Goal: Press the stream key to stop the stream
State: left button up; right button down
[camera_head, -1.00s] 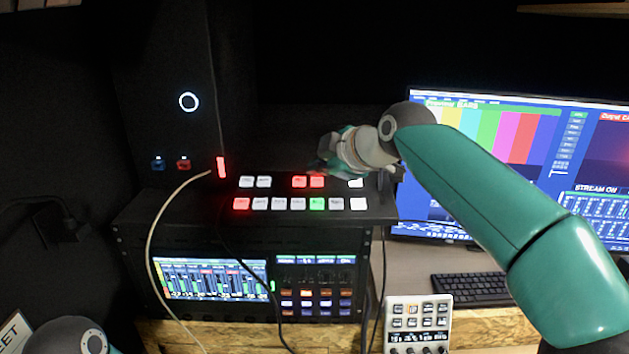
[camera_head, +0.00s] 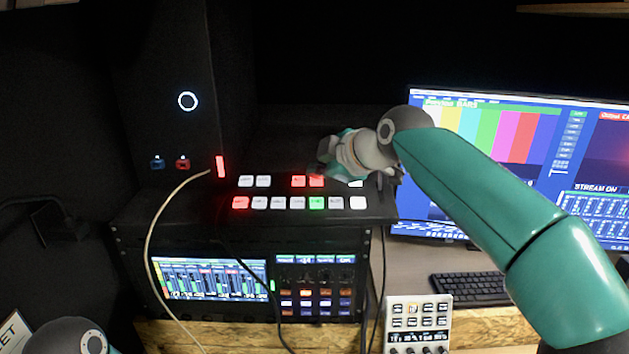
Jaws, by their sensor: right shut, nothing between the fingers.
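The switcher panel (camera_head: 212,207) sits on top of the rack with two rows of square keys. In its upper row two keys glow red, a left one (camera_head: 298,181) and a right one (camera_head: 316,182); I cannot read their labels, so I cannot tell which is the stream key. My right gripper (camera_head: 324,160) is shut and empty, over the back of the panel. It partly covers the right red key; I cannot tell whether it touches it. The monitor (camera_head: 590,152) shows "STREAM ON". My left gripper is out of view.
A cable (camera_head: 152,250) loops down past the panel's left side. A small button box (camera_head: 418,312) and a keyboard (camera_head: 469,288) lie on the desk at right. A black tower (camera_head: 170,60) stands behind the panel at left.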

aim_at(318, 193)
jog(key=shift+f, duration=0.5)
dwell(0.5)
jog(key=shift+r, duration=0.1)
jog(key=shift+s+r+p, duration=0.15)
jog(key=shift+r+p, duration=0.3)
jog(key=shift+r, duration=0.35)
jog(key=r+p, duration=0.2)
jog(key=s+r+p, duration=0.1)
jog(key=r, duration=0.2)
jog(key=shift+s+p, duration=0.1)
jog(key=shift+p, duration=0.3)
jog(key=shift+f, duration=0.15)
dwell(0.5)
